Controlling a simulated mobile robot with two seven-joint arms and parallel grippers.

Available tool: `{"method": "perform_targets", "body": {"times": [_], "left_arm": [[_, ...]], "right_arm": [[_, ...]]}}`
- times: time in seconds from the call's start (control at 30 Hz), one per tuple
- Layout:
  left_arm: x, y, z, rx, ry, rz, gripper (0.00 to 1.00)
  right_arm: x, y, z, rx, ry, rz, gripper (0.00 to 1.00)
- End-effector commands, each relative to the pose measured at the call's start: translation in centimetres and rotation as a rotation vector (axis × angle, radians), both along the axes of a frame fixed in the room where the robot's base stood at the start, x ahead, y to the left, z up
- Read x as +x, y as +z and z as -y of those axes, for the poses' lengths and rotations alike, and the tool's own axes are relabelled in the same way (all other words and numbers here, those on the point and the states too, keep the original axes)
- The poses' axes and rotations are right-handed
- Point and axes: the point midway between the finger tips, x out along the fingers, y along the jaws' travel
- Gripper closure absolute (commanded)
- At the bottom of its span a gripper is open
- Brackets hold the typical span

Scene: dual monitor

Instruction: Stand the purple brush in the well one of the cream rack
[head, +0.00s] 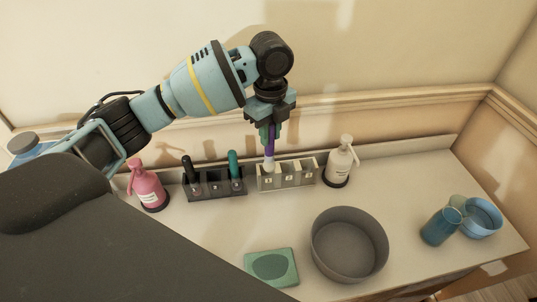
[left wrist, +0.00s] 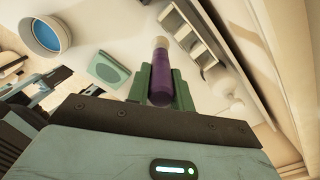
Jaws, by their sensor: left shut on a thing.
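The purple brush (head: 271,143) is upright between the fingers of my left gripper (head: 269,130), its pale head pointing down. It also shows in the left wrist view (left wrist: 160,88), with my left gripper (left wrist: 161,80) shut on its handle. The cream rack (head: 288,182) stands near the back of the counter with several labelled wells. The pale head is at the rack's leftmost well in the head view; I cannot tell whether it is inside or just above. In the left wrist view the rack (left wrist: 196,38) is right of the head. My right gripper is not in view.
A dark rack (head: 216,189) with a black and a teal brush stands left of the cream rack. A pink bottle (head: 147,186) and a cream bottle (head: 339,163) flank the racks. A grey bowl (head: 349,245), green dish (head: 271,268) and blue cups (head: 440,228) occupy the front and right.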

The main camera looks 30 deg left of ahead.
Motion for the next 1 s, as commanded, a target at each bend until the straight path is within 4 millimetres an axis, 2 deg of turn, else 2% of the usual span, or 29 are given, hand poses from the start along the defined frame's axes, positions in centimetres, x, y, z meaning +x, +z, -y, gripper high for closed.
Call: {"method": "perform_targets", "body": {"times": [0.2, 0.3, 0.43, 0.53, 0.8, 1.0], "left_arm": [[3.7, -0.1, -2.8, -0.001, 0.005, -0.001, 0.98], [3.3, -2.7, -2.6, 0.002, -0.002, -0.007, 0.98], [3.3, -4.8, -2.5, 0.000, -0.001, -0.003, 0.98], [3.3, -5.7, -2.5, 0.001, -0.001, -0.002, 0.98], [3.3, -6.4, -2.5, 0.000, 0.000, 0.000, 0.98], [3.2, -9.7, -2.5, 0.001, 0.000, -0.004, 0.98]], "right_arm": [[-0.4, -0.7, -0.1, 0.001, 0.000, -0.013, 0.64], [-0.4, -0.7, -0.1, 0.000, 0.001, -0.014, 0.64], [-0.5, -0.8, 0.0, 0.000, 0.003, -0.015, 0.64], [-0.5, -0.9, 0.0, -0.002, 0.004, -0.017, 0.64], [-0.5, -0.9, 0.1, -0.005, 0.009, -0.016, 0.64], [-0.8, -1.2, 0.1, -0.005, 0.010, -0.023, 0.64]]}}
